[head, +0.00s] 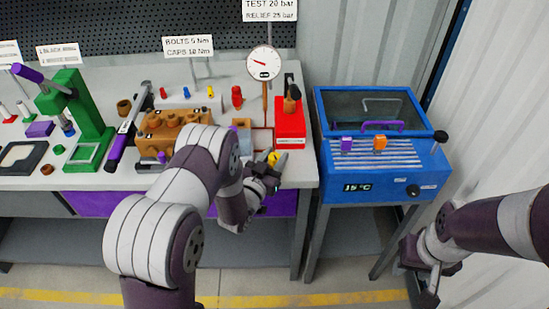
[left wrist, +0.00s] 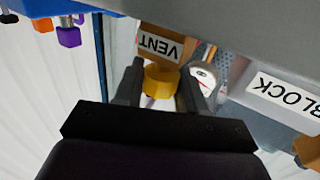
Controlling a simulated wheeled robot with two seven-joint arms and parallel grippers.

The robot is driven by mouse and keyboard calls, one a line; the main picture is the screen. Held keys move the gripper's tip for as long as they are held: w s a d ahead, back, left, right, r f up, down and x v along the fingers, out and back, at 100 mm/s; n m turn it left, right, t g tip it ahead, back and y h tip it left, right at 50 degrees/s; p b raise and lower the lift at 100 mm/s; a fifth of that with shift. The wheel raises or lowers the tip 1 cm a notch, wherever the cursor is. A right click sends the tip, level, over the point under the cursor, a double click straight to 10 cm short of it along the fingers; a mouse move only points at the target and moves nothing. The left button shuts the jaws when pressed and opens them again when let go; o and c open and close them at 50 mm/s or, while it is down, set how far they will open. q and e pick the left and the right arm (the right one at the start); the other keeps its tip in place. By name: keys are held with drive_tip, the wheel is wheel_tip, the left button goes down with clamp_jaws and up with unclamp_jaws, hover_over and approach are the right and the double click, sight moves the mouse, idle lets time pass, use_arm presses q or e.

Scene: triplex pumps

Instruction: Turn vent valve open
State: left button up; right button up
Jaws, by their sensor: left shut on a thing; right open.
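The vent valve shows in the left wrist view as a yellow knob (left wrist: 161,80) below a brown block labelled VENT (left wrist: 160,45). My left gripper (left wrist: 160,88) is shut on the yellow knob, one dark finger on each side of it. In the head view the yellow knob (head: 274,158) sits at the bench's front right, just beyond my left gripper (head: 268,174). My left forearm hides part of the bench there. The knob's turn angle is hard to read. My right gripper (head: 432,278) is open and empty, low at the right.
A red box (head: 290,125) and a pressure gauge (head: 263,63) stand behind the valve. A brown pump block (head: 165,128) is to its left. A blue bath (head: 375,185) stands right of the bench across a narrow gap. A BLOCK label (left wrist: 288,92) is near the knob in the wrist view.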

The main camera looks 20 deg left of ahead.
use_arm(q)
drive_tip(key=n+y, duration=0.1)
drive_tip(key=y, duration=0.1)
drive_tip(key=n+y+b, duration=0.1)
drive_tip(key=n+y, duration=0.1)
drive_tip(key=y, duration=0.1)
drive_tip(key=shift+d+f+n+y, duration=0.15)
drive_tip(key=shift+f+n+y, duration=0.05)
drive_tip(key=shift+n+y, duration=0.1)
drive_tip(key=n+y+b, duration=0.1)
drive_tip(key=y, duration=0.1)
drive_tip(key=n+g+y+b, duration=0.1)
drive_tip(key=n+y, duration=0.1)
drive_tip(key=y, duration=0.1)
drive_tip(key=shift+n+y, duration=0.3)
drive_tip(key=n+g+y+b, duration=0.2)
drive_tip(key=n+g+y, duration=0.2)
drive_tip(key=n+y, duration=0.1)
drive_tip(key=shift+g+y+b, duration=0.4)
drive_tip(key=shift+y, duration=0.2)
drive_tip(key=shift+r+n+g+y+b, duration=0.1)
drive_tip(key=shift+n+g+y+b, duration=0.4)
drive_tip(key=shift+n+g+y, duration=0.75)
drive_tip(key=shift+r+g, duration=0.1)
drive_tip(key=shift+g, duration=0.35)
drive_tip(key=o, duration=0.9)
drive_tip(key=shift+a, duration=0.2)
drive_tip(key=shift+o, duration=0.2)
